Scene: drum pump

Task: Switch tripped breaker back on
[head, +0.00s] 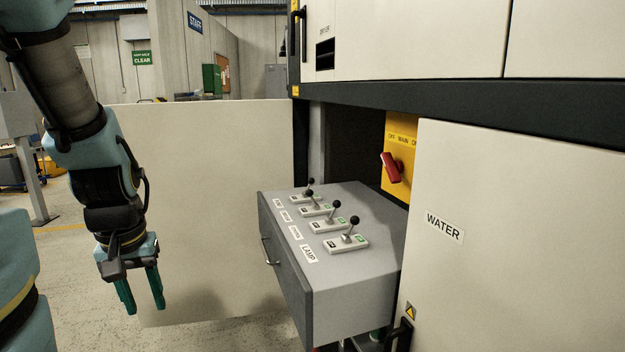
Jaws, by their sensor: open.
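A grey drawer-like box (345,277) sticks out of the cabinet, with a row of black-knobbed levers on top. Each lever stands on a pale plate with a dark mark on the left and a green mark on the right. The second lever from the far end (309,194) leans left, while the nearest lever (354,220), the third (334,204) and the farthest (311,182) lean right. The nearest label reads LAMP (308,252); the others are too small to read. My gripper (143,309) is open and empty, pointing down, well left of the box and apart from it.
An open pale cabinet door (205,200) stands behind my gripper and left of the box. A red rotary switch (391,168) on a yellow MAIN panel (402,130) is behind the box. A closed WATER door (510,240) is at right. The space above the levers is clear.

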